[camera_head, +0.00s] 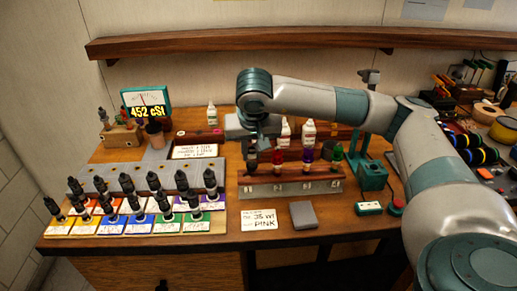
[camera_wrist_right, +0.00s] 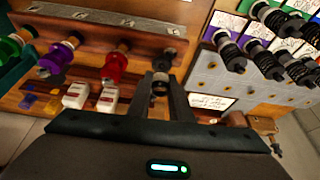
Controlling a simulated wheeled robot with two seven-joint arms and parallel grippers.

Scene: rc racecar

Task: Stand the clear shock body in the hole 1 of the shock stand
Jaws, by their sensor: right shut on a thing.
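My right gripper (camera_head: 257,152) points down over the left end of the shock stand (camera_head: 291,189). In the right wrist view its fingers (camera_wrist_right: 160,92) are shut on a small pale piece with a dark ring, the clear shock body (camera_wrist_right: 160,83). The body is mostly hidden by the fingers, and I cannot tell whether its lower end is inside the hole. The stand is a wooden block with a numbered grey front strip. A red (camera_head: 279,160), a purple (camera_head: 308,158) and a green shock body (camera_head: 337,154) stand along it. My left gripper is out of view.
White bottles (camera_head: 309,132) stand behind the stand. A note card (camera_head: 259,219) and a grey block (camera_head: 303,214) lie in front. A teal press (camera_head: 372,174) is at right.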

